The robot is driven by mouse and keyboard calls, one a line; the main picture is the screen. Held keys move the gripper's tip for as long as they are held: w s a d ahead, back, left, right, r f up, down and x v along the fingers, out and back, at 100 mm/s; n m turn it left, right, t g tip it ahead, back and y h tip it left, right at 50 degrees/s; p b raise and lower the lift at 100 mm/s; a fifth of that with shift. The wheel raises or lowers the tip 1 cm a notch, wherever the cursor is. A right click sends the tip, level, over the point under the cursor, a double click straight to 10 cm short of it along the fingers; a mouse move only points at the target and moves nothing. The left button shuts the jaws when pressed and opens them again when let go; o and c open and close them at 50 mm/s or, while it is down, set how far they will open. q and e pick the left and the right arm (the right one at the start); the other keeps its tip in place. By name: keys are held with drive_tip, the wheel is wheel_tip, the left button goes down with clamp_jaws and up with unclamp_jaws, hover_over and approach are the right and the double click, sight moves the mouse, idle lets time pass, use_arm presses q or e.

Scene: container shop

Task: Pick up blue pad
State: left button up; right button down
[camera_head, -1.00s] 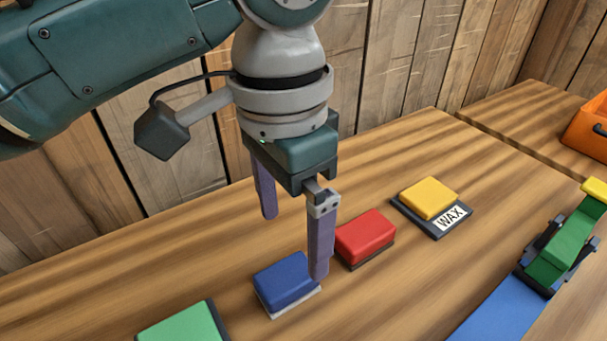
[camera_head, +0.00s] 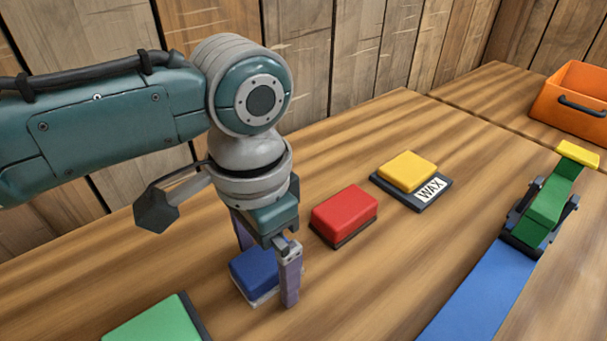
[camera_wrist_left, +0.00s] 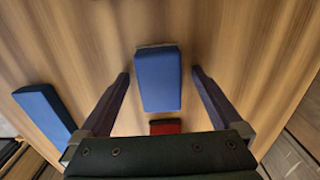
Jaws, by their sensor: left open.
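The blue pad (camera_head: 254,270) is a blue block on a thin pale base, lying on the wooden table. My left gripper (camera_head: 268,272) points down over it and is open, with one purple finger on each side of the pad. In the left wrist view the blue pad (camera_wrist_left: 158,80) lies between the two open fingers (camera_wrist_left: 158,88), with a visible gap on both sides. The far finger is partly hidden behind the gripper body and the pad in the head view. My right gripper is not in view.
A red pad (camera_head: 344,213) and a yellow pad (camera_head: 408,170) on a dark base labelled WAX lie behind to the right. A green pad (camera_head: 155,322) lies at front left. A blue strip (camera_head: 480,290), a green device (camera_head: 546,208) and an orange crate (camera_head: 568,98) stand right.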

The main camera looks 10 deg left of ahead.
sight(266, 257)
use_arm(q)
drive_tip(key=shift+c, duration=0.4)
drive_tip(key=c, duration=1.4)
drive_tip(key=shift+r, duration=0.1)
wheel_tip(266, 257, up, 20)
drive_tip(key=p, duration=0.5)
drive_tip(key=shift+p, duration=0.4)
drive_tip(key=o, duration=0.9)
drive_tip(key=shift+c, duration=0.2)
drive_tip(key=c, duration=0.7)
drive_tip(key=shift+o, duration=0.2)
